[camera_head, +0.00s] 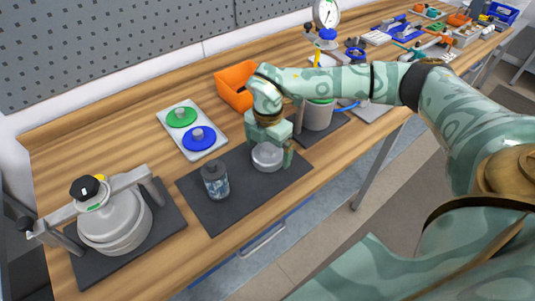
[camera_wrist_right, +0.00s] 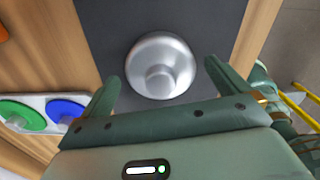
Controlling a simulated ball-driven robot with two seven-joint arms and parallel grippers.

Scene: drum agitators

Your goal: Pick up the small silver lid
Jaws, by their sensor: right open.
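The small silver lid (camera_head: 267,157) lies on a dark mat (camera_head: 235,210) on the wooden bench. In the right wrist view the round lid (camera_wrist_right: 160,65) shows from above, with a raised knob at its middle. My right gripper (camera_head: 272,160) is above and around the lid in the head view. In the right wrist view its two fingers (camera_wrist_right: 163,80) are spread apart, with the lid just ahead of and between the tips. Nothing is held. Whether the fingers touch the lid cannot be told. My left gripper is not in view.
A dark jar (camera_head: 215,180) stands on the same mat, left of the lid. A tray (camera_head: 168,113) with a green and a blue disc lies behind. An orange bin (camera_head: 230,90), a clamped silver pot (camera_head: 115,220) and a grey-green container (camera_head: 318,116) stand nearby. The mat's front is clear.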

